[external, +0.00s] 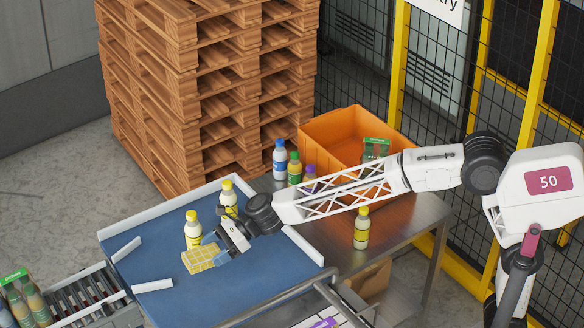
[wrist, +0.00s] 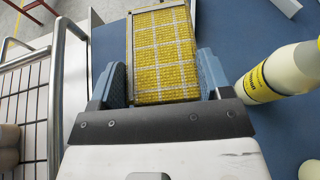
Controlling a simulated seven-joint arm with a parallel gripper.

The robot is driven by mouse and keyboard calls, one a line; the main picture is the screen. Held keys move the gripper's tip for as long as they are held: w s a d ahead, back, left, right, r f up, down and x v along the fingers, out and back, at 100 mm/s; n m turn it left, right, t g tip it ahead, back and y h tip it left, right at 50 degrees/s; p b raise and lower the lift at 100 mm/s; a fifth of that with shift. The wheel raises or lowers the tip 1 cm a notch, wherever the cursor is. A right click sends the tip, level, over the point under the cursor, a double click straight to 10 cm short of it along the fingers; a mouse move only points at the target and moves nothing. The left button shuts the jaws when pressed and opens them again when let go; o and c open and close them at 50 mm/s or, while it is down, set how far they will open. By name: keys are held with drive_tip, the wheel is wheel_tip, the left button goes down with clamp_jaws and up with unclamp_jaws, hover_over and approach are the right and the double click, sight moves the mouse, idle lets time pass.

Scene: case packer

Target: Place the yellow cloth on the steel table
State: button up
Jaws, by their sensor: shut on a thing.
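The yellow cloth (external: 201,258) is a yellow block with a pale check pattern, low over the blue conveyor surface in the external view. It also shows in the wrist view (wrist: 162,55), between the two blue fingers. My gripper (external: 213,248) is shut on the cloth, with one finger at each side (wrist: 160,82). I cannot tell whether the cloth touches the blue surface. The steel table (external: 400,217) stands to the right of the blue surface, partly under my arm.
Two yellow-capped bottles (external: 193,232) stand close behind my gripper; one bottle (wrist: 284,75) is right of it in the wrist view. On the steel table stand an orange crate (external: 335,125), several bottles near it, and a yellow-labelled bottle (external: 361,230). White rails (external: 178,205) edge the conveyor.

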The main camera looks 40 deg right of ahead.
drive_tip(key=shift+s+a+f, duration=0.3)
drive_tip(key=shift+s+a, duration=0.1)
drive_tip(key=shift+s, duration=0.1)
drive_tip(key=shift+s+a+f, duration=0.3)
drive_tip(key=shift+s+a, duration=0.05)
drive_tip(key=shift+s, duration=0.15)
hover_over(217, 290)
drive_tip(key=shift+f, duration=2.5)
drive_tip(key=shift+f, duration=2.3)
drive_tip(key=shift+f, duration=0.2)
drive_tip(key=o, duration=1)
